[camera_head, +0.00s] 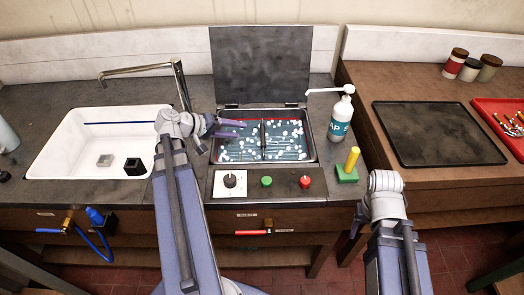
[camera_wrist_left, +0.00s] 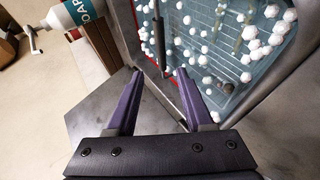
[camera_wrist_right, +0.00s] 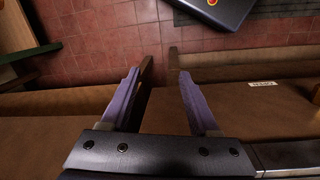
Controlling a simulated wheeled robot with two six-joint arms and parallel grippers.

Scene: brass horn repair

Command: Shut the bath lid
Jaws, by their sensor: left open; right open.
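The bath lid (camera_head: 260,62) is a dark grey panel standing upright behind the bath, open. The bath (camera_head: 312,152) is a metal-rimmed basin of blue-green liquid with white foam dots. My left gripper (camera_head: 241,128) is open and empty over the left part of the bath, in front of the lid. In the left wrist view, its fingers (camera_wrist_left: 160,76) point toward the foamy liquid. My right gripper (camera_wrist_right: 159,72) is open and empty, low in front of the counter at right; its fingers are mostly hidden in the head view.
A soap bottle (camera_head: 340,118) with a spout stands right of the bath, near the lid's edge. A green block with a yellow peg (camera_head: 348,168) is in front of it. A control panel (camera_head: 286,183) fronts the bath. A white sink (camera_head: 60,172) and tap (camera_head: 180,85) are left.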

